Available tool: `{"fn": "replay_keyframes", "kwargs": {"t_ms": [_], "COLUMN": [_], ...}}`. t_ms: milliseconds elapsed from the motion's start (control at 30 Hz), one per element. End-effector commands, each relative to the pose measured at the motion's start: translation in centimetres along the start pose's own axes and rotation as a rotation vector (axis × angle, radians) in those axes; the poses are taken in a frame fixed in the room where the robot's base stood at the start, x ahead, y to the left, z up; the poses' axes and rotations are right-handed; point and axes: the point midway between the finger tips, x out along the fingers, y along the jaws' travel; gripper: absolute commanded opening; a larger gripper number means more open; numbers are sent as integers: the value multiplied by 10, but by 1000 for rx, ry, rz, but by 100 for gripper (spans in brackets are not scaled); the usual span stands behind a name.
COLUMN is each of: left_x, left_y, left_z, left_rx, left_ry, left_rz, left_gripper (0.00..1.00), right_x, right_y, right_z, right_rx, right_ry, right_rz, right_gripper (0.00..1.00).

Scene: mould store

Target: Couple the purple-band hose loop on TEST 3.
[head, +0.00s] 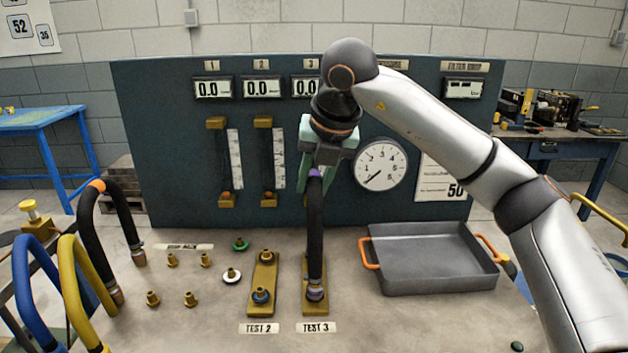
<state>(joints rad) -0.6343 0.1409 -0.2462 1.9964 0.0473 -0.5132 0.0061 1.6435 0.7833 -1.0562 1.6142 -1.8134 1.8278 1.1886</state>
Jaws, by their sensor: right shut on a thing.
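The purple-band hose loop (316,225) is black with a purple band at its top. It stands upright above the TEST 3 plate (323,308), seen nearly edge-on. My right gripper (315,172) points down and is shut on the top of the loop at the band. The loop's near metal end (316,292) is at the front fitting of the plate. I cannot tell whether it is fully seated or just above. The far end and rear fitting are hidden behind the hose. The TEST 3 label (316,328) lies in front. My left gripper is out of view.
A grey tray (430,275) sits right. Orange-band, yellow and blue hose loops stand at left. The gauge panel (180,150) rises behind.

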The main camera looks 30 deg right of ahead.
Motion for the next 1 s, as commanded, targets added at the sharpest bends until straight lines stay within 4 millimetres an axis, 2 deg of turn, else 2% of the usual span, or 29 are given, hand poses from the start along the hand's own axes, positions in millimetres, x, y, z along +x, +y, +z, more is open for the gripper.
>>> {"fn": "replay_keyframes", "kwargs": {"t_ms": [133, 167, 467, 833, 1000], "left_x": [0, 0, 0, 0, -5], "left_y": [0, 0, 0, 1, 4], "left_z": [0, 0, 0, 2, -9], "left_rx": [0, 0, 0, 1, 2], "left_ry": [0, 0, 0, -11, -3], "left_rz": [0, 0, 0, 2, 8], "left_gripper": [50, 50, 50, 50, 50], "right_x": [-1, -1, 0, 0, -33], "right_y": [-1, -1, -1, 0, 1], "right_z": [2, 2, 1, 0, 1], "right_rx": [2, 2, 1, 0, 1], "right_ry": [-6, -6, -3, 0, -6], "right_rz": [0, 0, -1, -2, 3], "right_gripper": [0, 34, 67, 67, 67]}}
